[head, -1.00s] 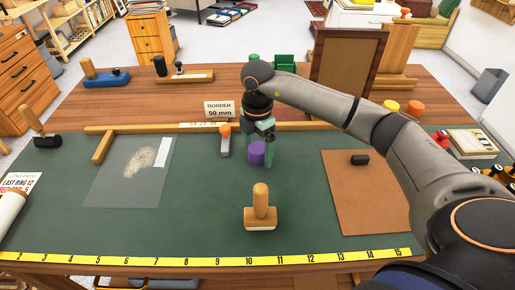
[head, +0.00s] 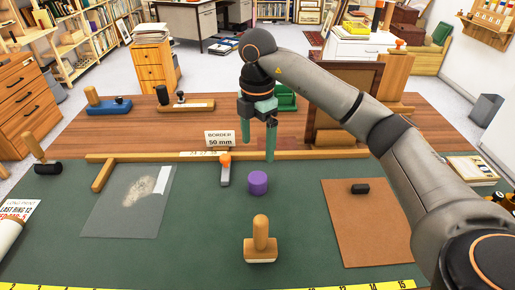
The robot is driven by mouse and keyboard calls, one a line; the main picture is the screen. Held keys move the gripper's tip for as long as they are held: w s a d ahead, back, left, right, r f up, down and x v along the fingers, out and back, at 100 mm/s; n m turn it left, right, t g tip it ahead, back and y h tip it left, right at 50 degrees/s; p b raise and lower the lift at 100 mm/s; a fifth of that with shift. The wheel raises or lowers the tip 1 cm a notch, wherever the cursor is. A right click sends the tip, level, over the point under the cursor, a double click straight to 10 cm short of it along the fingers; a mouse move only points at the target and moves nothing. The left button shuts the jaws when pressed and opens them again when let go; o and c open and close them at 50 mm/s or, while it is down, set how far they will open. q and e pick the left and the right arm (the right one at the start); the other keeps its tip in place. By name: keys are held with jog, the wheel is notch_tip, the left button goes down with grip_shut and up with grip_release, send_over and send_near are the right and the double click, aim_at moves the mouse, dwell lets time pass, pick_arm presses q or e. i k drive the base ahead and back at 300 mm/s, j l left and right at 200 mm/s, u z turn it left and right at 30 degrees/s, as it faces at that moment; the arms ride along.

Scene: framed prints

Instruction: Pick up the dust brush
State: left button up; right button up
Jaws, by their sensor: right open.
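The likely dust brush (head: 260,242) stands on the green mat near its front. It has an upright rounded wooden handle on a wooden block with a pale lower edge. My right gripper (head: 258,154) is open and empty, its two green fingers pointing down. It is farther back than the brush, behind a purple cylinder (head: 258,183), and apart from both. My left gripper is not in view.
A wooden T-square (head: 125,158) lies across the back of the mat. An orange-topped tool (head: 225,170) is near the cylinder. A brown board (head: 365,225) lies at right, a translucent sheet (head: 120,215) at left. The mat around the brush is clear.

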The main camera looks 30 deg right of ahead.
aim_at(262, 248)
jog(key=z, duration=1.05)
